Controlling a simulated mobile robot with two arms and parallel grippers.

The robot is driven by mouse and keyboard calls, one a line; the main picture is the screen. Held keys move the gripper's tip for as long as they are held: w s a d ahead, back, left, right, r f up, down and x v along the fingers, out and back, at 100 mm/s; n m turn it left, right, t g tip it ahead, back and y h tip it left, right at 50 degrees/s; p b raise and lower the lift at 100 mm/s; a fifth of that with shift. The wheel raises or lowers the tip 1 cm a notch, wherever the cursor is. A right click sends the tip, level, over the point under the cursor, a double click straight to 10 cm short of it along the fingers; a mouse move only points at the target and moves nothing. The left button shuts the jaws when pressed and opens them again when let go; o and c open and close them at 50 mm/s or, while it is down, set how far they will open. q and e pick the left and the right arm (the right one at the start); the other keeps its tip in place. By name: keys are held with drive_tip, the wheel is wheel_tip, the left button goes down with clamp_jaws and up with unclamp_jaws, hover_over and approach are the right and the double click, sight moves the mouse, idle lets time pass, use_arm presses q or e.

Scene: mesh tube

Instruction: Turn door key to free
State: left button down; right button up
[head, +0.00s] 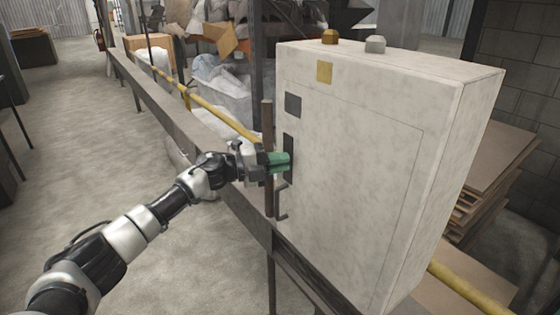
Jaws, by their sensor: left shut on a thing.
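A pale grey cabinet (350,170) stands at the right, its door outlined by a thin seam. A green key (280,160) sits at the dark upright lock plate (289,150) on the left part of the door face. My left gripper (266,162) is shut on the green key from the left, close to the plate. The fingers partly hide the key, and I cannot tell how far it is turned. My right gripper is not in view.
A brown post (268,125) stands right beside my left gripper. A long rail (180,122) and a yellow pipe (205,104) run behind it. Stacked boards (490,175) lie at the right. The concrete floor (80,130) at left is clear.

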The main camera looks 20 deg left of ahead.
use_arm(q)
drive_tip(key=shift+m, duration=0.3)
drive_tip(key=c, duration=1.2)
unclamp_jaws()
drive_tip(key=shift+a, duration=0.1)
drive_tip(key=b+v, duration=0.1)
drive_tip(key=v, duration=0.9)
drive_tip(key=shift+a, duration=0.3)
drive_tip(key=shift+s, duration=0.15)
